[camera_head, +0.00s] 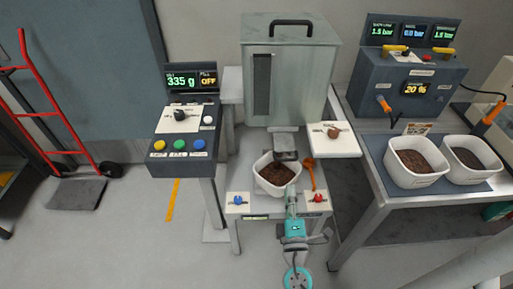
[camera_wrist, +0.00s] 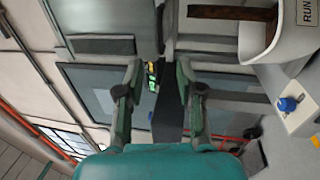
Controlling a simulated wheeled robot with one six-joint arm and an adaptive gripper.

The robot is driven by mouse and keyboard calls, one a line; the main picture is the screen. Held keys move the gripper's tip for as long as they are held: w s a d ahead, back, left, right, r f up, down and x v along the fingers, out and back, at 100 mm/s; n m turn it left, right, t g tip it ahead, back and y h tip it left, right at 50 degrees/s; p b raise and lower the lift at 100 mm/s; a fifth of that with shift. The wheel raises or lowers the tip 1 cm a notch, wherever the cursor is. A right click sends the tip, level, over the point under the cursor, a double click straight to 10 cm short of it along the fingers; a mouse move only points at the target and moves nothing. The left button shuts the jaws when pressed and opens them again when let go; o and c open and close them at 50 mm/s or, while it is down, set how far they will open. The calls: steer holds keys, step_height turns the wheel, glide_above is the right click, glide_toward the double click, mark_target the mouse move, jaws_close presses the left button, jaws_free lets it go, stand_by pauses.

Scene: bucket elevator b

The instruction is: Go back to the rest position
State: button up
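My gripper (camera_head: 291,192) is in front of the white bin, near its right front edge in the head view. In the wrist view my gripper (camera_wrist: 160,88) has its two fingers apart, with nothing between them but the background. The white bin (camera_head: 262,186) holds dark brown granules and sits under the spout of the grey metal hopper (camera_head: 290,85). In the wrist view part of a white bin (camera_wrist: 288,45) shows at the upper right, with a blue knob (camera_wrist: 287,103) below it.
Blue (camera_head: 238,200) and red (camera_head: 318,198) knobs are on the front ledges. A control panel (camera_head: 184,142) stands left. A table with two white bins (camera_head: 408,178) (camera_head: 468,174) stands right. The left floor is mostly open.

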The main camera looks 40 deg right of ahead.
steer(key=s+a+f+m+g+y, duration=0.1)
steer(key=s+a+f+m+y, duration=0.1)
steer(key=s+a+f+y, duration=0.3)
steer(key=s+a+f+m+g+y, duration=0.1)
steer(key=s+a+f+y, duration=0.25)
steer(key=s, duration=0.45)
steer(key=s+a+r+m+y, duration=0.1)
steer(key=s+a+r+m, duration=0.2)
steer(key=s, duration=0.3)
steer(key=s+a+r+m+y, duration=0.1)
steer(key=s+a+r+m, duration=0.2)
steer(key=s+r+m, duration=0.2)
steer(key=shift+s+r+y, duration=0.35)
steer(key=shift+s+r, duration=0.35)
steer(key=shift+s, duration=0.45)
steer(key=shift+c, duration=0.2)
